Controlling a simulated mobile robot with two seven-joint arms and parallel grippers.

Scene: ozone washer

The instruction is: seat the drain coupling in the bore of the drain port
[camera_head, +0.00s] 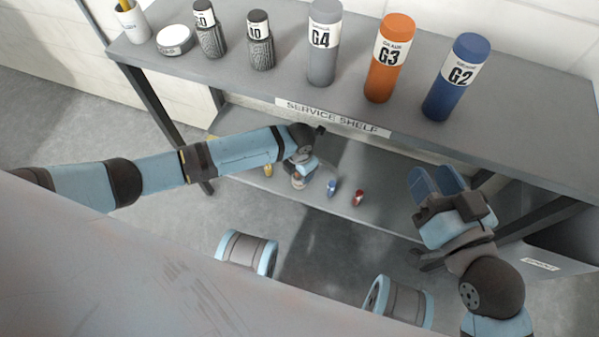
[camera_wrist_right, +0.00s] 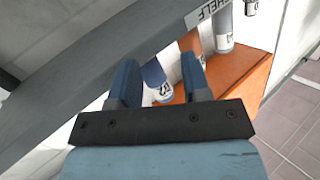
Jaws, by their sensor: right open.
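I cannot make out the drain coupling or the drain port in either view. My right gripper (camera_head: 436,174) is open, with blue fingers apart, in front of the shelf's right part. In the right wrist view the open fingers (camera_wrist_right: 160,72) have nothing gripped between them; a blue cylinder shows beyond the gap. My left gripper (camera_head: 305,168) is at the end of the left arm, over the lower shelf. Its fingers are too small and partly hidden to show whether they are open.
The service shelf (camera_head: 275,82) carries a grey G4 cylinder (camera_head: 323,60), an orange G3 cylinder (camera_head: 384,80) and a blue G2 cylinder (camera_head: 450,98). Small blue (camera_head: 331,187) and red (camera_head: 358,197) items stand on the lower shelf. A grey bin (camera_head: 560,250) is at right.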

